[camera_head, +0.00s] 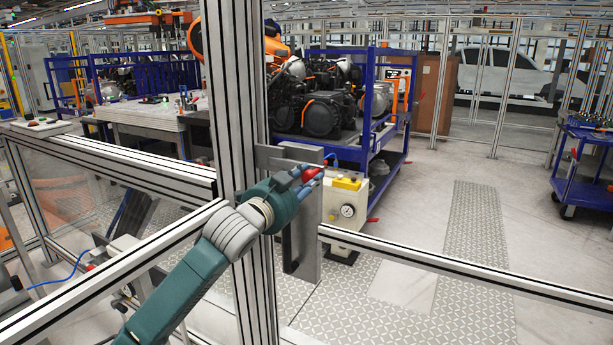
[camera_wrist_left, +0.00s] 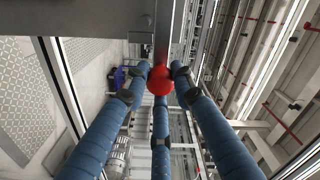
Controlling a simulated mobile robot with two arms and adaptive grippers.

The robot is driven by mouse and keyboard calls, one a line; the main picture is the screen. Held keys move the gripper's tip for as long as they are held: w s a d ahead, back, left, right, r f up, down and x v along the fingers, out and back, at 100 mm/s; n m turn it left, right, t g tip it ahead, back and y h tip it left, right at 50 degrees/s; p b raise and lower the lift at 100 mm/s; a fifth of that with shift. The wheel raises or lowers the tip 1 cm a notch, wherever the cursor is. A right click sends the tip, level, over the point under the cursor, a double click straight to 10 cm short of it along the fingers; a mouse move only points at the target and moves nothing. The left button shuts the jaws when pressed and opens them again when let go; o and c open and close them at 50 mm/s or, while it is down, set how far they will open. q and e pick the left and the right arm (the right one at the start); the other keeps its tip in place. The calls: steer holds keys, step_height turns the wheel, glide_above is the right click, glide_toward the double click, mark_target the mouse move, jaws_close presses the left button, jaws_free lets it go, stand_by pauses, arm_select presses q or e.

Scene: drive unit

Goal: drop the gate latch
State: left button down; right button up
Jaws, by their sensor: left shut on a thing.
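The gate latch shows in the head view as grey metal plates (camera_head: 307,235) on the aluminium post, with a red ball knob (camera_head: 309,174). My left gripper (camera_head: 313,171) is at the latch, its blue fingers closed around the red knob. In the left wrist view the red knob (camera_wrist_left: 160,80) sits between the tips of the blue fingers (camera_wrist_left: 159,83), with a grey metal bar (camera_wrist_left: 164,30) running up behind it. The fingers hide part of the knob and latch in the head view. My right gripper is not in view.
Aluminium fence rails (camera_head: 460,270) run either side of the upright post (camera_head: 234,90). Behind stand a blue cart (camera_head: 385,150) with engine parts and a pale box with a gauge (camera_head: 345,215). Another blue cart (camera_head: 585,185) is at the right. The floor (camera_head: 420,200) between is clear.

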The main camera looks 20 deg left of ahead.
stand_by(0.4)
arm_select(q)
steer(key=c, duration=1.4)
jaws_free()
steer(key=shift+a+f, duration=0.1)
steer(key=shift+c, duration=0.2)
steer(key=shift+s, duration=0.1)
steer(key=s, duration=1.2)
steer(key=shift+a, duration=0.45)
steer(key=shift+w, duration=0.1)
